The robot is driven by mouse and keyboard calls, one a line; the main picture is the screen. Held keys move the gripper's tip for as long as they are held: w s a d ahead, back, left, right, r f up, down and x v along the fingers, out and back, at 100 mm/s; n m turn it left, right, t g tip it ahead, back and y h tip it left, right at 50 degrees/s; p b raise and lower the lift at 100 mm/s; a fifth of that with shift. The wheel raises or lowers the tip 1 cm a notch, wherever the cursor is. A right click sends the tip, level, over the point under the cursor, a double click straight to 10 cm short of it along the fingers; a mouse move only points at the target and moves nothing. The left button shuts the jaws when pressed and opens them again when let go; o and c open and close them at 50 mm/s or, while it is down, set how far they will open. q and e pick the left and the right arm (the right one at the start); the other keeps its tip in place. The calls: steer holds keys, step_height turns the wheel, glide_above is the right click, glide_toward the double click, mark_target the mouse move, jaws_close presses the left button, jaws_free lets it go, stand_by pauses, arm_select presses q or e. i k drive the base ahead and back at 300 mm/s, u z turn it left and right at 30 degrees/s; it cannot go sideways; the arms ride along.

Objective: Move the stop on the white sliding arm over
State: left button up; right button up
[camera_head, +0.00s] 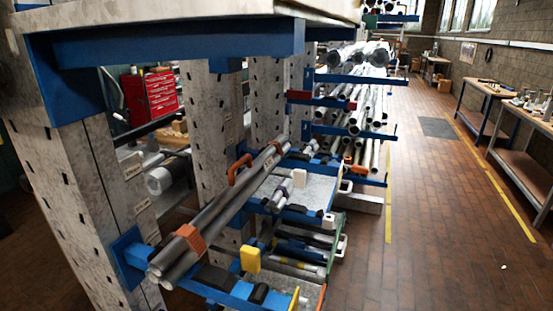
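A cantilever rack of pale, scuffed posts (85,190) with blue arms fills the left and middle of the head view. A yellow stop (250,259) stands up from the near blue arm (215,292), and a white block-shaped stop (328,222) stands at the end of a blue arm farther back. I cannot make out clearly which part is the white sliding arm. Grey pipes (225,205) lie across the near arms, with an orange block (188,237) and an orange hook-shaped piece (240,169) on them. Neither of my grippers is in view.
More pipes (365,110) lie on blue arms at the back. A red tool cabinet (150,95) stands behind the rack. Workbenches (522,165) line the right wall. The brick-tiled aisle (430,240) between is mostly clear, with yellow floor lines.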

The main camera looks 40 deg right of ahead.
mark_target(365, 171)
steer(key=z, duration=1.75)
steer(key=k, duration=0.45)
steer(key=z, duration=1.25)
steer(key=i, duration=2)
steer(key=u, duration=0.55)
